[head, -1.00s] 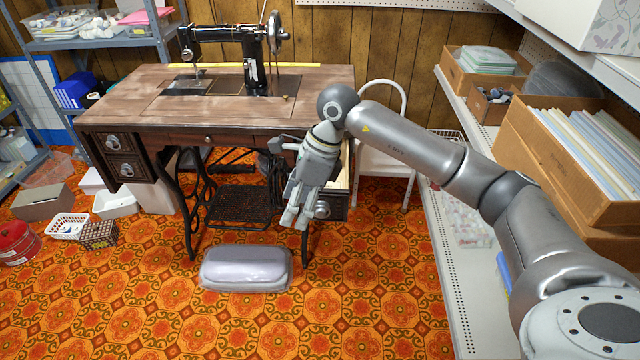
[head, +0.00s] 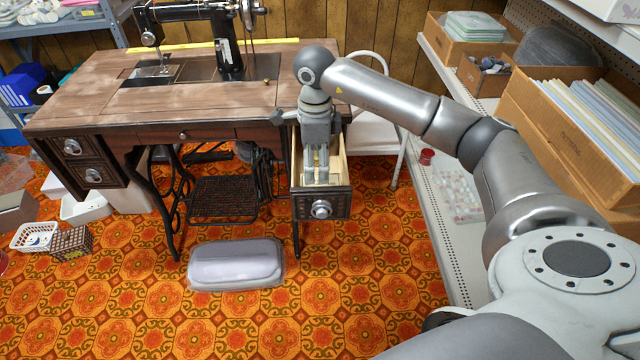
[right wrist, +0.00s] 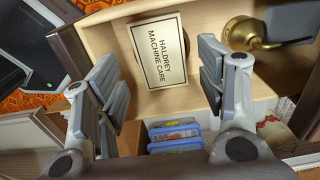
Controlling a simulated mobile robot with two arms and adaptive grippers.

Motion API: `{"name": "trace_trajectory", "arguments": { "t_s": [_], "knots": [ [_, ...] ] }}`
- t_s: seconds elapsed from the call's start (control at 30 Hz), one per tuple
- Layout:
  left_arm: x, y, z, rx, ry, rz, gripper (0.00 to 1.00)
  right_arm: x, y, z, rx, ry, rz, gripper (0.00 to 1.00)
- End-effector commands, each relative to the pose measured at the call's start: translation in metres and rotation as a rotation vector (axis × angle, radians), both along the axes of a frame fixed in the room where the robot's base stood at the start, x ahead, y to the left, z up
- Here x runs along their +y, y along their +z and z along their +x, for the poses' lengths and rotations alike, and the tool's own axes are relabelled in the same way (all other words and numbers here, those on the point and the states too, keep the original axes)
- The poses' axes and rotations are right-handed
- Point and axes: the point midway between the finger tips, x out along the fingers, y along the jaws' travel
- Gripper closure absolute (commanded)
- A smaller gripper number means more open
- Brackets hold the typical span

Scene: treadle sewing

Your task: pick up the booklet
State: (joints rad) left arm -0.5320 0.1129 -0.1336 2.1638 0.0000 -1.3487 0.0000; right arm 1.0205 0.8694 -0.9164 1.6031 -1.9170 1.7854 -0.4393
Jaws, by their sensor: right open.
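The booklet (right wrist: 159,50), cream with a dark border and the words "HALDREY MACHINE CARE", shows in the right wrist view inside the open wooden drawer (head: 338,203). I cannot make the booklet out in the head view. My right gripper (head: 317,178) points down into the drawer of the sewing table. In the wrist view the right gripper (right wrist: 156,72) is open, with one finger to each side of the booklet and nothing held. Whether the fingers are level with the booklet or above it is hard to tell. My left gripper is out of view.
A brass, round-ended object (right wrist: 250,35) lies in the drawer to the right of the booklet. Blue-edged packets (right wrist: 175,135) show lower in the wrist view. The sewing table (head: 90,98) stands left of the arm, the shelving (head: 440,220) right. A grey cushion-like bundle (head: 236,264) lies on the floor.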

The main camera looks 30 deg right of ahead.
Motion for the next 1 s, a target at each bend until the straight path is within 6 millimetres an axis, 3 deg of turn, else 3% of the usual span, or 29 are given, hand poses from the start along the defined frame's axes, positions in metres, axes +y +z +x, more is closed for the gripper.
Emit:
{"name": "trace_trajectory", "arguments": {
  "t_s": [0.3, 0.63, 0.9, 1.0],
  "knots": [
    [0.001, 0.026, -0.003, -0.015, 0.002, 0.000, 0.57, -0.004, -0.044, -0.003, 0.002, 0.000, 0.001, 0.36],
    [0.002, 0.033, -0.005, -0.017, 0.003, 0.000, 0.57, -0.004, -0.052, -0.003, 0.001, 0.001, 0.001, 0.36],
    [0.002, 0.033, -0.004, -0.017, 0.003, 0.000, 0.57, -0.004, -0.051, -0.003, 0.000, 0.001, 0.001, 0.68],
    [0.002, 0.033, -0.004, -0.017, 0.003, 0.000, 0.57, -0.004, -0.051, -0.003, -0.001, 0.001, 0.001, 0.70]
  ]
}}
